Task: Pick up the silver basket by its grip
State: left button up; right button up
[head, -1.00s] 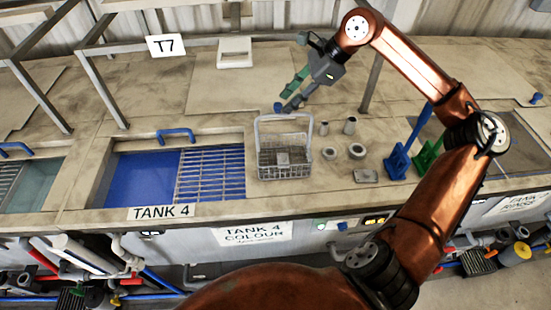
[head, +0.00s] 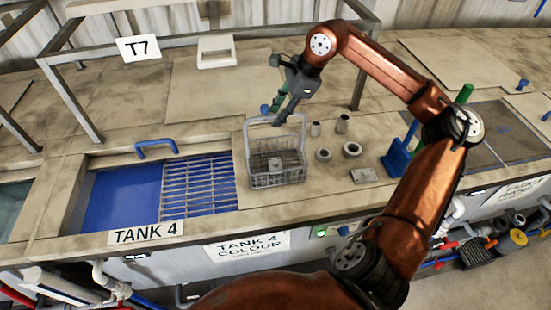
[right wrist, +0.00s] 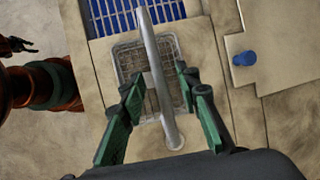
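The silver basket (head: 277,178) is a wire basket standing on the bench just right of the Tank 4 grating, with its tall arched handle upright. Its grip (head: 262,120) is the top bar of that handle. My right gripper (head: 279,112) is at the height of the grip in the head view. In the right wrist view its green fingers (right wrist: 160,80) are apart, one on each side of the grip bar (right wrist: 152,62), with gaps visible. The basket (right wrist: 125,62) shows below it. A dark claw (right wrist: 15,45) at the left edge looks like my left gripper; its opening is unclear.
Tank 4 (head: 125,196) with blue liquid and a grating (head: 200,185) lies left of the basket. Small grey cylinders and rings (head: 352,149), a flat block (head: 365,175) and a blue stand (head: 398,157) are to the right. A metal frame (head: 70,100) rises behind.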

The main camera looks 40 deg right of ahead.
jog(key=shift+x, duration=0.8)
jog(key=shift+d, duration=0.1)
jog(key=shift+f, duration=0.25)
jog(key=shift+c, duration=0.4)
grip_shut()
jog(key=shift+r, duration=0.1)
